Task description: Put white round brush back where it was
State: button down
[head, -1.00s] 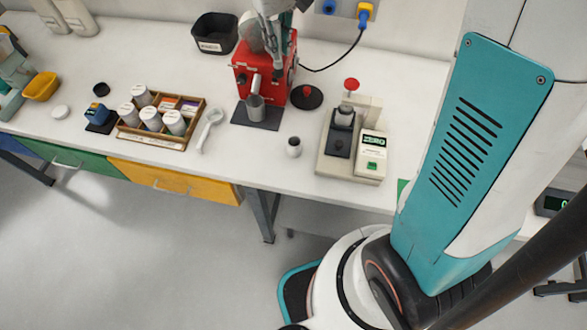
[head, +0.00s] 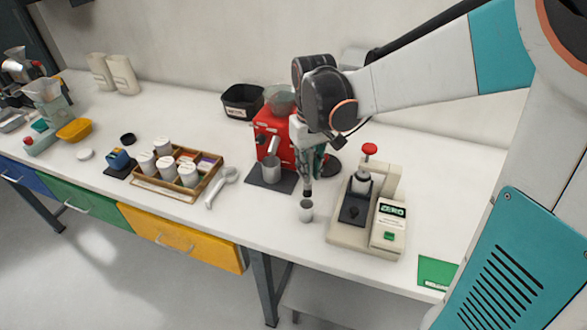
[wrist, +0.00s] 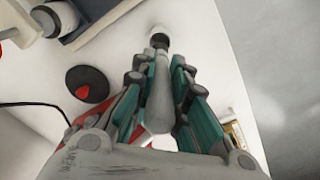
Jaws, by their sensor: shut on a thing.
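My gripper (head: 309,168) is shut on the white round brush, pointing down over the front part of the bench. In the wrist view the pale brush handle (wrist: 160,95) lies between the fingers of my gripper (wrist: 162,80), with a dark lower end. In the head view the dark lower end of the brush (head: 307,187) shows below the fingers. I cannot tell whether the brush end has entered the cup.
A red machine (head: 268,128) with a metal cup (head: 270,172) stands left of my gripper. A scale with a red-knobbed press (head: 337,233) stands close on the right. A wooden tray (head: 205,186) of white jars and a white scoop-like tool (head: 222,186) lie further left.

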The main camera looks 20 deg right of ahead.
aim_at(307, 195)
notch_tip(307, 195, down, 10)
jog(key=b, duration=0.2)
jog(key=shift+w+f+b, duration=0.1)
jog(key=shift+b, duration=0.2)
jog(key=shift+f, duration=0.1)
jog(key=shift+f, duration=0.15)
jog(key=c, duration=1.6)
grip_release()
